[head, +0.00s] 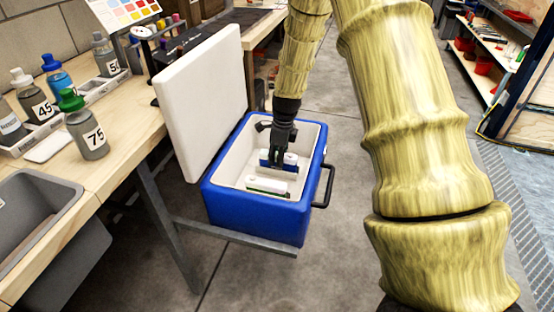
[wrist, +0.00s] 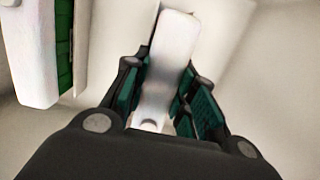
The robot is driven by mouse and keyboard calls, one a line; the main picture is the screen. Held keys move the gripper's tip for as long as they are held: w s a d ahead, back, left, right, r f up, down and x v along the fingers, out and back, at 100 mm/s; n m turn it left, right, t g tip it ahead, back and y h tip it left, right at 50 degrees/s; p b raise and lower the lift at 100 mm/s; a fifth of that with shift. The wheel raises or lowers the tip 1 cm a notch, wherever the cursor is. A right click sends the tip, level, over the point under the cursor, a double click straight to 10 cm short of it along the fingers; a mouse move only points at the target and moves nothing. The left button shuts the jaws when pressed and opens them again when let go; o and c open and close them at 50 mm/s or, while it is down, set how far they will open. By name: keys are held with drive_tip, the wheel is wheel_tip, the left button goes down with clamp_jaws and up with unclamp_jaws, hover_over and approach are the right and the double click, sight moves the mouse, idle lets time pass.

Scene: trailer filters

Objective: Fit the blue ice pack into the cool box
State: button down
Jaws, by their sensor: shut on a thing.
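The cool box (head: 222,200) is blue with a white inside and stands open in the head view. My gripper (head: 277,163) reaches down into it and is shut on the blue ice pack (head: 291,159), which shows blue and white beside the fingers. In the wrist view my gripper (wrist: 165,92) has its dark, green-padded fingers on both sides of the pack's white narrow edge (wrist: 172,45). The pack is inside the box walls; its underside is hidden, so I cannot tell whether it touches the floor.
A white and green pack (head: 267,185) lies in the near part of the box, and shows at left in the wrist view (wrist: 30,50). The white lid (head: 203,95) stands raised at left.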

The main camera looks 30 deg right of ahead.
drive_tip(key=shift+f, duration=0.25)
drive_tip(key=c, duration=1.2)
unclamp_jaws()
drive_tip(key=shift+o, duration=0.2)
wheel_tip(320, 180, up, 12)
drive_tip(key=s+p, duration=0.1)
drive_tip(key=p, duration=0.2)
drive_tip(key=shift+d, duration=0.4)
drive_tip(key=shift+s+r, duration=0.1)
